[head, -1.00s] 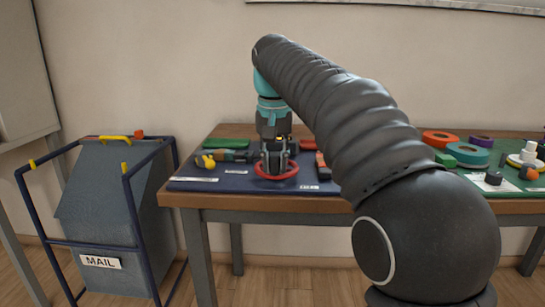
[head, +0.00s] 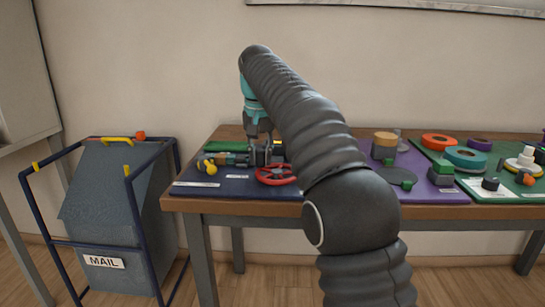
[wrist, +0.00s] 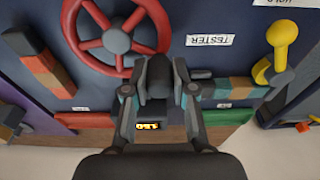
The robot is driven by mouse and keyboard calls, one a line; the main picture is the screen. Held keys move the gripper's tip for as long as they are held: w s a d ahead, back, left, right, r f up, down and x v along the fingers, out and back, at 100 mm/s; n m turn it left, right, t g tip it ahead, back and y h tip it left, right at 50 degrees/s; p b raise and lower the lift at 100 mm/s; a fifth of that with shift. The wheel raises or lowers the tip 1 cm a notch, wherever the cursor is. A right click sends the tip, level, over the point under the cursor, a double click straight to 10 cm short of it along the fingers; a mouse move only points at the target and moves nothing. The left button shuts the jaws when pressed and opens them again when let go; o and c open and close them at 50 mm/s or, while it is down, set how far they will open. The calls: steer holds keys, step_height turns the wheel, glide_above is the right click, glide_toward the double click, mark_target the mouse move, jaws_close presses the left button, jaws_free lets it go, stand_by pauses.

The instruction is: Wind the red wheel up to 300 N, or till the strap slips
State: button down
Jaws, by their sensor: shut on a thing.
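The red wheel (head: 276,175) lies on the dark blue mat (head: 230,190) at the table's left side. In the wrist view the wheel (wrist: 116,41) shows its hub and spokes. My gripper (head: 262,156) is down just behind and left of the wheel. In the wrist view my gripper (wrist: 160,72) has its fingers on both sides of a dark grey piece (wrist: 157,82) beside the rim. A small yellow-lit display (wrist: 150,126) is partly hidden between the fingers; its number is hard to read. A banded copper and teal strap (wrist: 230,88) runs right of the fingers.
A yellow lever (wrist: 283,42) stands near the strap, beyond the "TESTER" label (wrist: 209,40). An orange and dark block (wrist: 45,65) lies at the wheel's other side. A grey mail bin (head: 105,215) stands left of the table. A purple mat (head: 420,188) lies to the right.

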steer(key=w+d, duration=0.1)
steer(key=d, duration=0.1)
steer(key=w+d, duration=0.1)
steer(key=d, duration=0.1)
steer(key=shift+w+f, duration=0.1)
steer(key=shift+w, duration=0.05)
steer(key=s+d, duration=0.1)
steer(key=s+d+b, duration=0.1)
steer(key=d, duration=0.1)
steer(key=d+b, duration=0.1)
steer(key=shift+s+d, duration=0.3)
steer(key=shift+s, duration=0.1)
steer(key=shift+s+r+p, duration=0.15)
steer(key=shift+r+p, duration=0.05)
steer(key=shift+p, duration=0.1)
steer(key=shift+d+f, duration=0.1)
steer(key=shift+f, duration=0.1)
steer(key=shift+s+b, duration=0.1)
steer(key=shift+b, duration=0.3)
steer(key=shift+s+f, duration=0.1)
steer(key=shift+s, duration=0.05)
steer(key=shift+s+d, duration=0.1)
steer(key=shift+s, duration=0.35)
